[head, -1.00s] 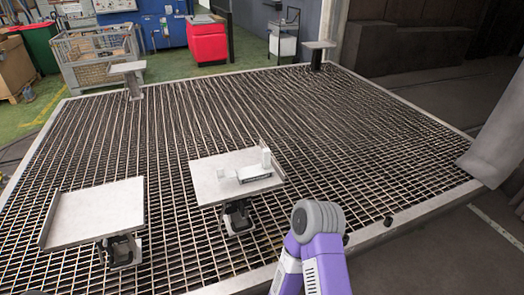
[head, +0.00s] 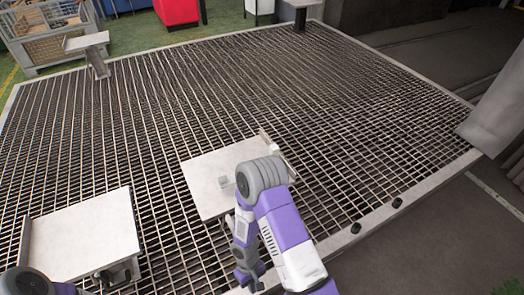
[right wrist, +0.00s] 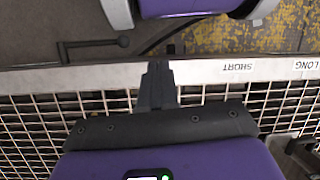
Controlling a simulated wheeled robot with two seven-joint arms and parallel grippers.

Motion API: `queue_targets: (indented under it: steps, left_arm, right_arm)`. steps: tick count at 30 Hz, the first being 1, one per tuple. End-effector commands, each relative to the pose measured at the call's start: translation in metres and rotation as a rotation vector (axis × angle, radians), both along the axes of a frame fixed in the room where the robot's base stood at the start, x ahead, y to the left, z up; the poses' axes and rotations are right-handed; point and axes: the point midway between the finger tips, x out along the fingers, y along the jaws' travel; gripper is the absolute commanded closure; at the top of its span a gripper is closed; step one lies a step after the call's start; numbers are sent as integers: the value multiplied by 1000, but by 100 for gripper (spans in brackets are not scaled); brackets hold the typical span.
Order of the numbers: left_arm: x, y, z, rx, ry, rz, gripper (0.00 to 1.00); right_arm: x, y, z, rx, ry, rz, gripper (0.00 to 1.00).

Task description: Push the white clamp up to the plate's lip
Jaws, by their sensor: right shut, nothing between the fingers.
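The plate (head: 204,165) is a pale square on a post above the grating, with a raised lip (head: 273,147) along its right side. Only a small pale end of the white clamp (head: 224,182) shows on the plate. My right arm hides the rest, so I cannot tell its gap to the lip. My right gripper (head: 249,283) hangs below and in front of the plate, apart from it. In the right wrist view its fingers (right wrist: 157,72) are shut and empty over the grating's edge. My left arm shows at the bottom left, but its gripper does not.
A second pale plate (head: 85,235) with a lip on its left stands at the left. Small stands (head: 88,42) rise at the grating's far side. The flat rim carries the labels SHORT (right wrist: 237,68) and LONG. The middle of the grating (head: 240,90) is clear.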

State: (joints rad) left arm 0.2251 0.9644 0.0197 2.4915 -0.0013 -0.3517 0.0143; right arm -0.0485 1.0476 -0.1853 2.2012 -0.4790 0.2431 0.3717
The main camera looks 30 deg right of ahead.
Motion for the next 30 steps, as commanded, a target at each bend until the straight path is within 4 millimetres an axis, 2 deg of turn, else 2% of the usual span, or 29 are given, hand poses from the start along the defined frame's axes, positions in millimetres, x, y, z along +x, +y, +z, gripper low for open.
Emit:
queue_targets:
  steps: [5, 8, 9, 11, 12, 15, 18, 21, 24, 26, 30]
  left_arm:
    - [0, 0, 12, 0, -1, 0, 100]
    - [0, 0, 18, 0, -1, 0, 100]
    - [0, 0, 19, 0, -1, 0, 100]
    - [0, 0, 22, 0, -1, 0, 100]
    - [0, 0, 23, 0, -1, 0, 100]
    - [0, 0, 25, 0, -1, 0, 100]
    - [1, 0, 27, 0, -1, 0, 100]
    - [0, 0, 27, 0, -1, 0, 100]
    - [0, 0, 27, 0, -1, 0, 100]
    - [1, 0, 26, 0, -1, 0, 100]
    - [0, 0, 23, 0, -1, 0, 100]
  right_arm:
    - [51, -70, 29, -391, 37, 218, 100]
    - [97, -107, 66, -668, -7, 305, 100]
    - [117, -119, 84, -781, -41, 330, 100]
    - [148, -131, 115, -945, -103, 356, 100]
    - [168, -136, 137, -1048, -149, 370, 100]
    - [210, -138, 190, -1275, -278, 381, 100]
    - [239, -131, 235, -1445, -399, 376, 100]
    - [255, -123, 266, -1554, -488, 365, 100]
    - [263, -120, 281, -1605, -533, 357, 100]
    - [265, -124, 283, -1616, -540, 354, 100]
    - [269, -143, 283, -1617, -537, 352, 100]
